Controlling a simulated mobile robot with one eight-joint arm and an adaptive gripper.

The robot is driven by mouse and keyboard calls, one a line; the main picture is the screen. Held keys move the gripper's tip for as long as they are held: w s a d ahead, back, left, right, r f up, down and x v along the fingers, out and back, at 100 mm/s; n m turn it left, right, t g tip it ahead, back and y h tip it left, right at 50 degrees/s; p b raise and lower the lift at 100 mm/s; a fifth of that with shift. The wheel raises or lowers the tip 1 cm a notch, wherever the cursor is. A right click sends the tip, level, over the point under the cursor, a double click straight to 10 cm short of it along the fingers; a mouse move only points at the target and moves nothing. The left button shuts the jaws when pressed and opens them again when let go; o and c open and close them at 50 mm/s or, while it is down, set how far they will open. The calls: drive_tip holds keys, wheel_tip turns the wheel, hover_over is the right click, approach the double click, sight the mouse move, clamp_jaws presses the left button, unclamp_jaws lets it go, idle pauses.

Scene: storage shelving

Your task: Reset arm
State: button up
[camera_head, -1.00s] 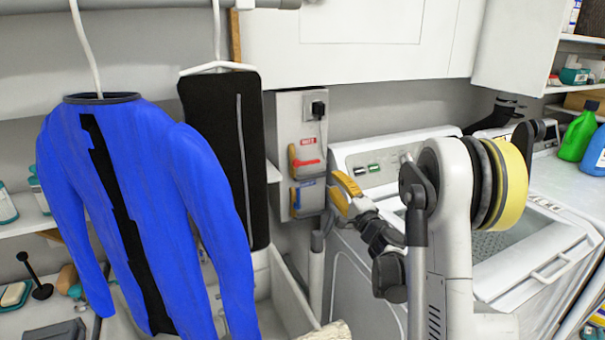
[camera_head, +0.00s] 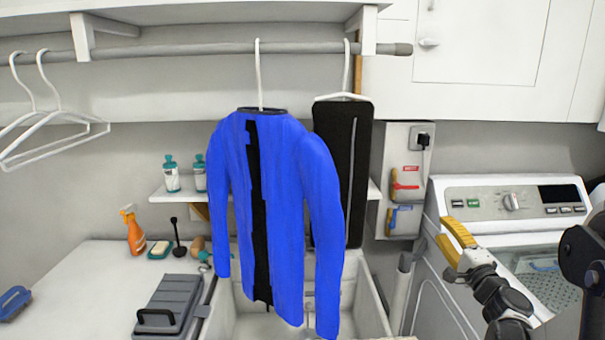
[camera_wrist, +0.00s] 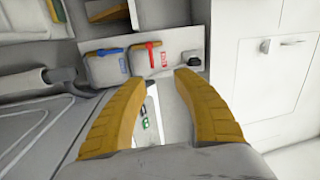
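My gripper (camera_head: 450,243) is at the right of the head view, in front of the washing machine. Its two yellow fingers are spread apart in the wrist view (camera_wrist: 156,95), with nothing between them. It touches nothing that I can see. Beyond the fingers, the wrist view shows the wall panel (camera_wrist: 140,55) with a red valve handle (camera_wrist: 150,50) and a blue valve handle (camera_wrist: 108,52). The same panel (camera_head: 420,160) hangs left of and above my gripper in the head view.
A blue jacket (camera_head: 285,200) and a black garment (camera_head: 343,150) hang from a rod (camera_head: 200,48) above a white sink (camera_head: 375,310). The washing machine (camera_head: 520,205) stands at the right. A grey toolbox (camera_head: 172,300) and orange spray bottle (camera_head: 134,232) are on the left counter.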

drive_tip(key=s+a+r+n+g+y, duration=0.1)
drive_tip(key=s+a+n+g+y, duration=0.15)
drive_tip(key=a, duration=0.35)
drive_tip(key=s+a+r+n+g+y, duration=0.1)
drive_tip(key=a+r+n, duration=0.15)
drive_tip(key=a, duration=0.35)
drive_tip(key=s+a+f+n+g, duration=0.2)
drive_tip(key=s+a+n+g, duration=0.3)
drive_tip(key=s+a, duration=0.45)
drive_tip(key=s+d+f+n+g+h, duration=0.1)
drive_tip(key=s+f+n+g+h, duration=0.1)
drive_tip(key=s, duration=0.9)
drive_tip(key=s+d+f+n+g+h, duration=0.1)
drive_tip(key=s+f+n+g+h, duration=0.1)
drive_tip(key=s, duration=0.8)
wheel_tip(320, 180, down, 4)
drive_tip(key=shift+s+d+r+n+h, duration=0.25)
drive_tip(key=shift+s+d+n+h, duration=0.1)
drive_tip(key=shift+n+h, duration=0.55)
